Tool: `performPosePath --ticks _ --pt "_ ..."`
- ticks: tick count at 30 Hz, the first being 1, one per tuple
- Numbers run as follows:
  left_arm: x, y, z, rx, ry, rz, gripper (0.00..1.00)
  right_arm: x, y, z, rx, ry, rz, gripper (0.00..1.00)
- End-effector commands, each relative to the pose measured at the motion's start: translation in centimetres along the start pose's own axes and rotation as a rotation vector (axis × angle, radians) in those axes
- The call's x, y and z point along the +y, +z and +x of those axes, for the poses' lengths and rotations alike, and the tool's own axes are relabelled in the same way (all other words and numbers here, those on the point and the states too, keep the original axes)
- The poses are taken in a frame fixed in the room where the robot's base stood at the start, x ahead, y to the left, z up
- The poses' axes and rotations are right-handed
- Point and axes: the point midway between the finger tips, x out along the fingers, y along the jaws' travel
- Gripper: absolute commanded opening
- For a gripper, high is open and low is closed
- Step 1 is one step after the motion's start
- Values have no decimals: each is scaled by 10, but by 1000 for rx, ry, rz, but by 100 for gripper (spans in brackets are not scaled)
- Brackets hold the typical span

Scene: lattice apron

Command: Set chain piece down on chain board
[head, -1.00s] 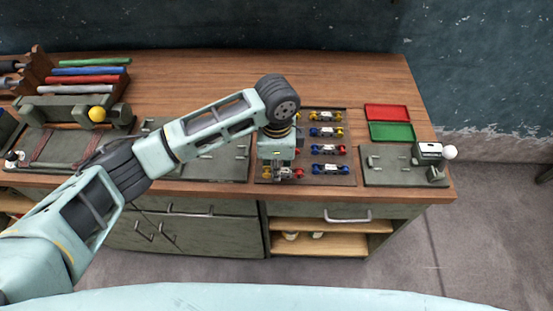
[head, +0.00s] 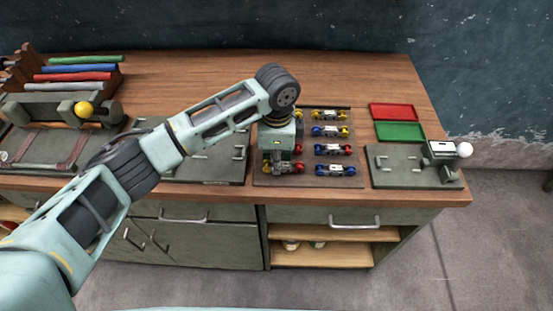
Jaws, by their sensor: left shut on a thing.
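My left gripper (head: 281,165) points down over the left column of a dark board (head: 310,182) that carries several chain pieces. It is shut on a chain piece (head: 297,168) with a red end and grey links, at the board's front left. My gripper and wrist hide part of this piece and most of the left column. I cannot tell whether the piece touches the board. In the right column lie a yellow-ended piece (head: 329,115), a blue-ended piece (head: 330,131), a red-ended piece (head: 333,150) and another blue-ended piece (head: 336,170). My right gripper is not in view.
A red tray (head: 394,111) and a green tray (head: 399,131) lie at the right. In front of them is a grey plate (head: 395,165) with a white-knobbed fixture (head: 446,152). Another grey plate (head: 215,170) lies left of the board. A rack with coloured rods (head: 80,67) stands far left.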

Motion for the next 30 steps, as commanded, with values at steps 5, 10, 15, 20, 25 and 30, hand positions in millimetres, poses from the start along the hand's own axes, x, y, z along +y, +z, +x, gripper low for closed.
performPosePath --ticks 5,10,15,20,25,30 --pt "0 0 6 0 0 1 0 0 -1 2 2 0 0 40" --pt "0 0 6 0 0 1 0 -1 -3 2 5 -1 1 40" --pt "0 0 6 0 0 1 27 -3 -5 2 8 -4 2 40" --pt "0 0 6 0 0 1 41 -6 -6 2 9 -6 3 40" --pt "0 0 6 0 0 0 45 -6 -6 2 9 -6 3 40" --pt "0 0 6 -1 1 0 45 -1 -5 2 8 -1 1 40"
